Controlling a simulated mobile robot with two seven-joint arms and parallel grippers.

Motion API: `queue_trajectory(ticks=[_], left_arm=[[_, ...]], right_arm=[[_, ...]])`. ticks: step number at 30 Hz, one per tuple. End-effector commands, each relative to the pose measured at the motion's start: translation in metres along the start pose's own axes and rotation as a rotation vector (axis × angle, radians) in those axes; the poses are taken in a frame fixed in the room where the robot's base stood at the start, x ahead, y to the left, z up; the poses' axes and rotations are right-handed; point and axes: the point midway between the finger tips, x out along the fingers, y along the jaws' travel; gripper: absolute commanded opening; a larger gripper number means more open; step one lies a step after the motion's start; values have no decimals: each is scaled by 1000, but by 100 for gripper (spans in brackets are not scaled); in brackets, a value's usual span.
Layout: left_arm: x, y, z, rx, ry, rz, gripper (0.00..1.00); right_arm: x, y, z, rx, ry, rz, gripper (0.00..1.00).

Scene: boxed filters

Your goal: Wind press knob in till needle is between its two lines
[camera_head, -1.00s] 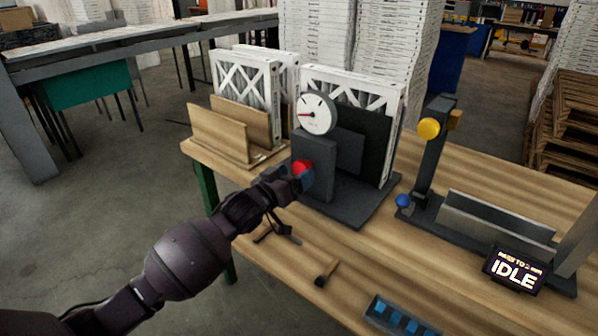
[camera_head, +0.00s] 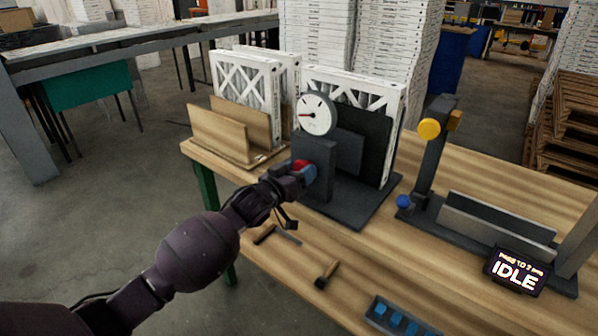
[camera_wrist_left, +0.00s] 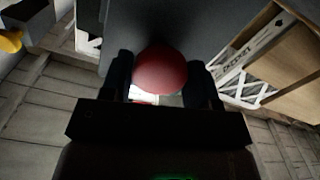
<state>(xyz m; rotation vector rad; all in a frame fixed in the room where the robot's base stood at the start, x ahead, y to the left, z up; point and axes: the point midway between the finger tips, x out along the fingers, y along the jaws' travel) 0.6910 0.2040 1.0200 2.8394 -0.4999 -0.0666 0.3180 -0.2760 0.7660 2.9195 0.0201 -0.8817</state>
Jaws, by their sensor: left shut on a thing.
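The press (camera_head: 317,165) is a dark grey block on a base plate, with a white round gauge (camera_head: 316,114) on top. The gauge's red needle points left; its two lines are too small to make out. The red press knob (camera_head: 300,165) is on the block's front face. My left gripper (camera_head: 303,173) is shut on the knob, and a finger partly covers it in the head view. In the left wrist view the knob (camera_wrist_left: 160,72) sits between the two dark fingers. A white framed filter (camera_head: 392,100) stands upright behind the dark plate of the press. My right gripper is not in view.
A wooden rack (camera_head: 228,135) with white filters stands left of the press. On the right is a dark fixture with a yellow knob (camera_head: 429,128) and an IDLE display (camera_head: 515,270). A brush (camera_head: 326,274) and a blue-celled tray (camera_head: 400,318) lie in front.

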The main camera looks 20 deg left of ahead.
Motion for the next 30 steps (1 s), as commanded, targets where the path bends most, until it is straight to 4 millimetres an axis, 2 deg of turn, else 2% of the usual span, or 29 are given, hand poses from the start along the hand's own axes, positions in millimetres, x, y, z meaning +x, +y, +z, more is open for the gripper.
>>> queue_trajectory(ticks=[8,24,30], left_arm=[[0,0,-2,65,1,0,31],[0,1,-3,500,1,0,31],[0,0,-2,658,0,0,31]], right_arm=[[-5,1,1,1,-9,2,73],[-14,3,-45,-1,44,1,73],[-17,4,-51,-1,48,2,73]])
